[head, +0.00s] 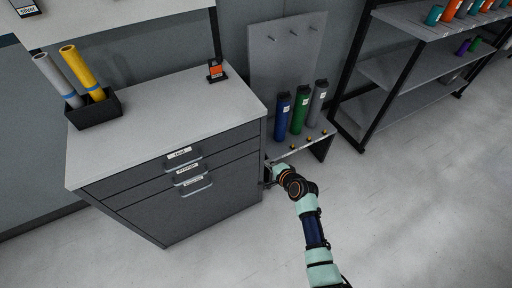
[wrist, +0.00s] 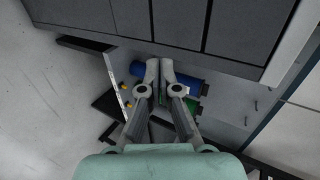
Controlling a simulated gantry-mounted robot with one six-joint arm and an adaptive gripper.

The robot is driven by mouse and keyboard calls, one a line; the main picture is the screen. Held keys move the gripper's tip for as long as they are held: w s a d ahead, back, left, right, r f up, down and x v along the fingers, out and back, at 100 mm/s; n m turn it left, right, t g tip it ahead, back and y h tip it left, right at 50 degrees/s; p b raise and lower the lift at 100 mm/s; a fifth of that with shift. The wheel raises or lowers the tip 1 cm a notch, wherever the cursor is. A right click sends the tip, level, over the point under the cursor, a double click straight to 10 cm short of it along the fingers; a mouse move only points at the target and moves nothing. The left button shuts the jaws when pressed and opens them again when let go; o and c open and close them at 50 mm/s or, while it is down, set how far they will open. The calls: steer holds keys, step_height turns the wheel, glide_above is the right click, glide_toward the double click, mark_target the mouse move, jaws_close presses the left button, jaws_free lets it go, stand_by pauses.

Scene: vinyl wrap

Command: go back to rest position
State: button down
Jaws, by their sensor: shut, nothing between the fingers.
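My gripper (wrist: 160,72) is shut and empty in the wrist view, with its fingertips together. In the head view my arm reaches up from the lower right, and its end (head: 270,178) is by the right side of the grey drawer cabinet (head: 215,172), partly hidden. Whether it touches the cabinet I cannot tell. Behind the fingers in the wrist view, a blue roll (wrist: 190,76) and a green roll (wrist: 192,105) are partly covered.
A low bench (head: 318,138) holds blue (head: 282,115), green (head: 299,112) and grey (head: 317,106) rolls upright, before a pegboard (head: 285,50). A black box (head: 95,110) with grey and yellow rolls stands on the cabinet. Shelves (head: 410,65) stand at right. The right floor is clear.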

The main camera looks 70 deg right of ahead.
stand_by(0.3)
steer(key=w+a+r+n+t+y, duration=0.1)
steer(key=w+a+r+n+y, duration=0.1)
steer(key=w+a+r+n, duration=0.55)
steer(key=w+a+r+n+t+y, duration=0.1)
steer(key=w+a+r+n, duration=0.2)
steer(key=a, duration=0.8)
steer(key=w+a+r+n+t+y, duration=0.1)
steer(key=w+a+r+n+y, duration=0.1)
steer(key=w+a+r+n, duration=0.5)
steer(key=s+a+r+n+y, duration=0.1)
steer(key=s+a+r+n, duration=0.2)
steer(key=a, duration=0.6)
steer(key=s+a+r+n+y, duration=0.1)
steer(key=s+a+r+n, duration=0.15)
steer(key=a, duration=0.55)
steer(key=s+a+r+n+y, duration=0.1)
steer(key=s+a+r+n, duration=0.2)
steer(key=a, duration=0.6)
step_height(320, 180, up, 39)
steer(key=p, duration=3.8)
steer(key=shift+w+d+f+t, duration=0.15)
steer(key=shift+w+d+t, duration=0.15)
steer(key=shift+w+d, duration=0.05)
